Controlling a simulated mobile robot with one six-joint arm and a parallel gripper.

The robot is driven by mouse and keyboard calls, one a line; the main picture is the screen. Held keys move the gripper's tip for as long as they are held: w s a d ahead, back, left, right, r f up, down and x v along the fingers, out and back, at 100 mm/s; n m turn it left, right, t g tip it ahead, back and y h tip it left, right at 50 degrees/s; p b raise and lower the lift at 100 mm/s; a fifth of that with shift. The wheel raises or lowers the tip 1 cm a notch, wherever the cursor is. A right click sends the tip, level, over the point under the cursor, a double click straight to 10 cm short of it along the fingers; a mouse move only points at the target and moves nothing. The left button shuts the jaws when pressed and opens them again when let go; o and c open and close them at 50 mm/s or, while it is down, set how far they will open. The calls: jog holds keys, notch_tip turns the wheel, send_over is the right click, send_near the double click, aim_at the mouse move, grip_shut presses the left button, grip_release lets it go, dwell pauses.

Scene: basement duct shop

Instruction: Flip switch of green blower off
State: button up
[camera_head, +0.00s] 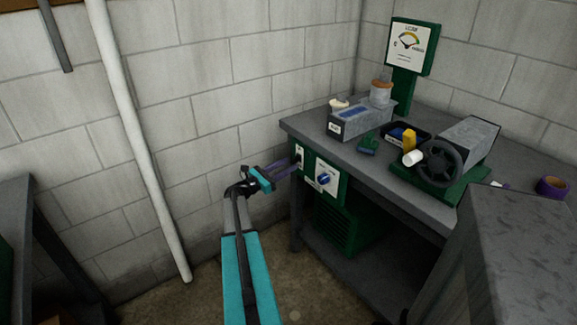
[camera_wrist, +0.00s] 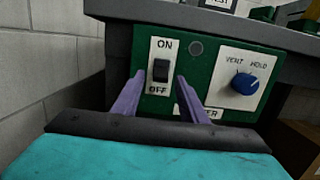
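The green blower (camera_head: 335,228) is under the bench top, with a green control panel (camera_wrist: 206,70) on its front. The panel carries a white plate (camera_wrist: 160,49) marked ON above and OFF below, with a black rocker switch (camera_wrist: 161,71) between the words. I cannot tell which half of the rocker is pressed in. My gripper (camera_head: 288,166) is at the panel's left part. In the wrist view its two purple fingers (camera_wrist: 160,80) are apart with nothing between them, one on each side of the switch plate in the picture. I cannot tell whether they touch the panel.
The bench top (camera_head: 345,150) overhangs the panel and holds a grey box (camera_head: 352,121), a green machine with a black wheel (camera_head: 437,163) and purple tape (camera_head: 551,187). A block wall stands left.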

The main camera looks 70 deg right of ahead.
jog(key=b+v, duration=0.1)
jog(key=v, duration=1.1)
